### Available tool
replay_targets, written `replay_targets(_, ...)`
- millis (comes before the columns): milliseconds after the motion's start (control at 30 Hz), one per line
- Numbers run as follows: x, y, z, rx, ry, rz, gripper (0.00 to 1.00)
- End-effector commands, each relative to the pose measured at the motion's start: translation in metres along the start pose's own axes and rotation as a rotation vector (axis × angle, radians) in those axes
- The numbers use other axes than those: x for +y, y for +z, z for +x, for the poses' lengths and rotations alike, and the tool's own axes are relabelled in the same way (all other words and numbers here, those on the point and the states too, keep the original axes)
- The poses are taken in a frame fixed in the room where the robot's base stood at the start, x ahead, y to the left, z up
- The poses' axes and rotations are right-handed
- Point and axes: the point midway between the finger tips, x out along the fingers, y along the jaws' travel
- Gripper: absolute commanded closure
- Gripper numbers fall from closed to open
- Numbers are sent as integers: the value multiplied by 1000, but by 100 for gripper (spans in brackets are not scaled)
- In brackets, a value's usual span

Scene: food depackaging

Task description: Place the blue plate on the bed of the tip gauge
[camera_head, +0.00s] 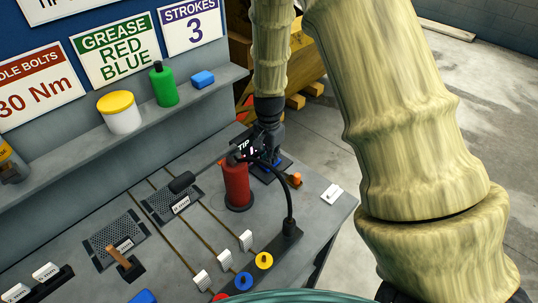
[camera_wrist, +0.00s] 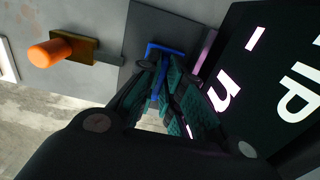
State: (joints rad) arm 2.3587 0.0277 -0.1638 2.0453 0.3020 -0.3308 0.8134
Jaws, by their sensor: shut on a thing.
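My gripper (camera_wrist: 158,85) points down at the right end of the bench, its fingers closed around a thin blue piece, the blue plate (camera_wrist: 154,72), seen mostly edge-on. In the head view my gripper (camera_head: 268,155) is partly hidden behind the tip gauge's black "TIP" display (camera_head: 245,149), which also fills the right of the wrist view (camera_wrist: 285,85). A dark flat surface, seemingly the gauge bed (camera_wrist: 138,22), lies under the blue piece. Blue also shows below the gripper in the head view. I cannot tell whether the plate touches the bed.
A red cylinder (camera_head: 236,186) stands just left of the gripper, and a black curved gooseneck (camera_head: 289,200) rises in front. An orange knob (camera_wrist: 52,53) on a brown block is beside the bed. A white switch plate (camera_head: 332,194) lies right, near the bench edge.

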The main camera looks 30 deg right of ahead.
Motion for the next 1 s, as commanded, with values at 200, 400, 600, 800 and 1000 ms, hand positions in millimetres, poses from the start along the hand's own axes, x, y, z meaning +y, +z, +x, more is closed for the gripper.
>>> replay_targets(200,0,0,0,0,0,0,100)
replay_targets(400,0,0,4,0,1,0,86)
replay_targets(600,0,0,3,0,1,0,70)
replay_targets(800,0,0,2,0,0,0,70)
replay_targets(1000,0,0,-6,1,0,-1,70)
